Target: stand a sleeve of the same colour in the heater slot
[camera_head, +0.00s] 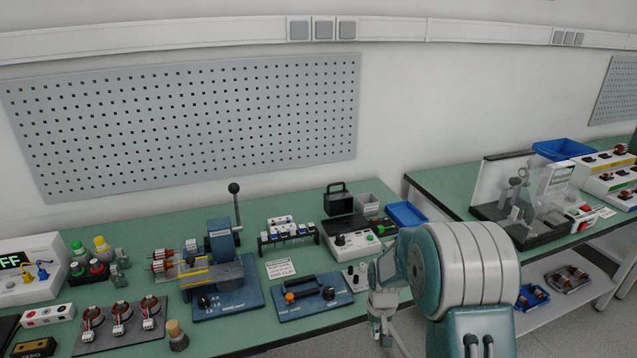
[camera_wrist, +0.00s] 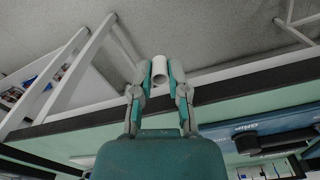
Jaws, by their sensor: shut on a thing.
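My gripper (camera_wrist: 161,78) is shut on a white hollow sleeve (camera_wrist: 159,68); the sleeve sits between the two fingertips, its open end showing, held over the floor just beyond the bench's front edge. In the head view my gripper (camera_head: 380,322) hangs low by the bench front, and the sleeve cannot be made out there. A small rack (camera_head: 288,236) with several blue, white and dark pieces stands at the middle of the bench. I cannot tell which device holds the heater slot.
A blue plate (camera_head: 312,306) with a black handle lies close to my gripper, left of it. A blue machine (camera_head: 222,290) stands further left. A blue tray (camera_head: 407,214) lies at the back right. A second bench (camera_head: 440,184) stands right, beyond a gap.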

